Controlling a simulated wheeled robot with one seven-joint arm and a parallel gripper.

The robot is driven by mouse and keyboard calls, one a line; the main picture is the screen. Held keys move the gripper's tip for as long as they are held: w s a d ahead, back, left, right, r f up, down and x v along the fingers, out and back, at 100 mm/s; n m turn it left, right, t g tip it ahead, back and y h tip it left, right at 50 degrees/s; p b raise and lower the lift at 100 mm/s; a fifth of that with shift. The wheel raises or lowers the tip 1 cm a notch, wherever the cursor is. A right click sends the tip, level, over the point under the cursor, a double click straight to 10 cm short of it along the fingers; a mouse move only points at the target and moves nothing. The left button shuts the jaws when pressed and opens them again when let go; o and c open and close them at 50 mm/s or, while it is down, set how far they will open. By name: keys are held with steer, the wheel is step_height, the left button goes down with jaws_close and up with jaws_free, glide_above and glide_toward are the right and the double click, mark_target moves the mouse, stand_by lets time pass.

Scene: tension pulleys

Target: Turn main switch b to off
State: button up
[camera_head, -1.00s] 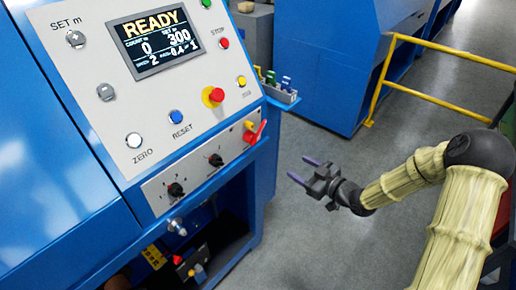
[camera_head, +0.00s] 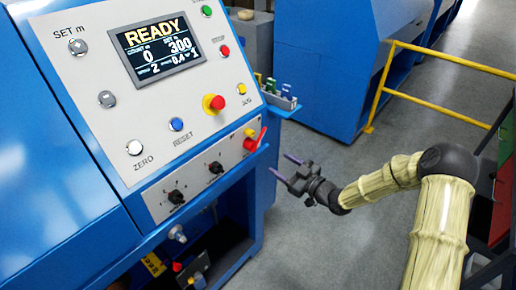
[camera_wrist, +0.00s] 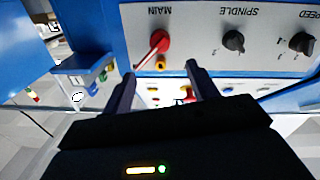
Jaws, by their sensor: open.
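The red main switch (camera_head: 255,139) with its lever sits on the lower strip of the blue machine's panel, at the right end. In the wrist view the red main switch (camera_wrist: 153,47) shows beneath the upside-down label MAIN, its lever slanting. My gripper (camera_head: 286,166) is open and empty, to the right of and a little below the switch, apart from it. In the wrist view my gripper's two fingers (camera_wrist: 160,80) point toward the panel strip, and the red switch appears just beyond and between them.
Two black knobs (camera_head: 176,197) are on the same strip; the SPINDLE knob (camera_wrist: 233,41) is beside the switch in the wrist view. A red-and-yellow stop button (camera_head: 214,103) is above. A small tray (camera_head: 281,101) juts out at the panel's right. A yellow railing (camera_head: 425,102) stands behind my arm.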

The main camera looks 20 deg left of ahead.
mark_target(256, 148)
steer(key=p+x, duration=0.1)
steer(key=x, duration=1)
steer(key=shift+w+a+p, duration=0.1)
steer(key=shift+a+p, duration=0.15)
steer(key=shift+p, duration=0.1)
jaws_close()
